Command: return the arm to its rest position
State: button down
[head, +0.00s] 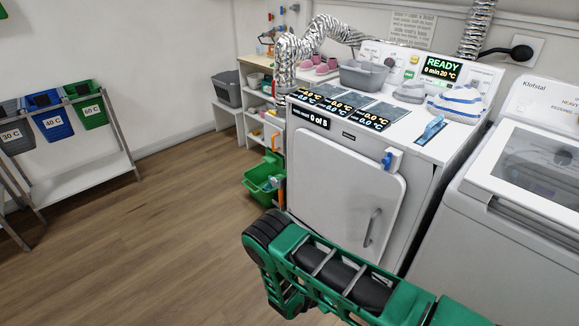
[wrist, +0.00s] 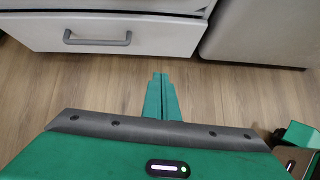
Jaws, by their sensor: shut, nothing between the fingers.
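My gripper (wrist: 160,98) shows in the wrist view, its two green fingers together and pointing at the wooden floor. It is shut and holds nothing. A white drawer front with a grey handle (wrist: 97,38) lies beyond the fingertips, apart from them. In the head view my green and black arm crosses the lower right, in front of the white machine (head: 345,178). The fingers cannot be made out in the head view.
The white machine's door is closed, with a grey handle (head: 372,228). A green basket (head: 262,184) sits on the floor by a shelf. Coloured bins (head: 50,122) hang on a rack at left. The wooden floor (head: 150,240) between is clear.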

jog(key=w+d+r+m+g, duration=0.15)
jog(key=d+r+m, duration=0.25)
jog(key=r, duration=0.6)
jog(key=w+d+r+m+g, duration=0.15)
jog(key=d+r+m, duration=0.25)
jog(key=r, duration=0.7)
jog(key=w+d+r+m+g, duration=0.15)
jog(key=d+r+m, duration=0.3)
jog(key=r, duration=0.55)
jog(key=s+d+r+m+g+y, duration=0.1)
jog(key=s+d+r+m, duration=0.35)
jog(key=r, duration=0.45)
jog(key=s+d+r+m+g+y, duration=0.1)
jog(key=s+d+r+m, duration=0.35)
jog(key=r, duration=0.45)
jog(key=s+d+r+m+y, duration=0.1)
jog(key=s+r+m, duration=0.2)
jog(key=s, duration=0.6)
jog(key=s+r+m+y, duration=0.2)
jog(key=s+r+m, duration=0.2)
jog(key=s, duration=0.5)
jog(key=s+d+r+m+y, duration=0.1)
jog(key=s+r+m, duration=0.2)
jog(key=s+r, duration=0.4)
jog(key=s, duration=0.3)
jog(key=shift+d+r+t+y, duration=0.3)
jog(key=shift+d+t+y, duration=0.05)
jog(key=shift+y, duration=0.05)
jog(key=shift+m, duration=0.25)
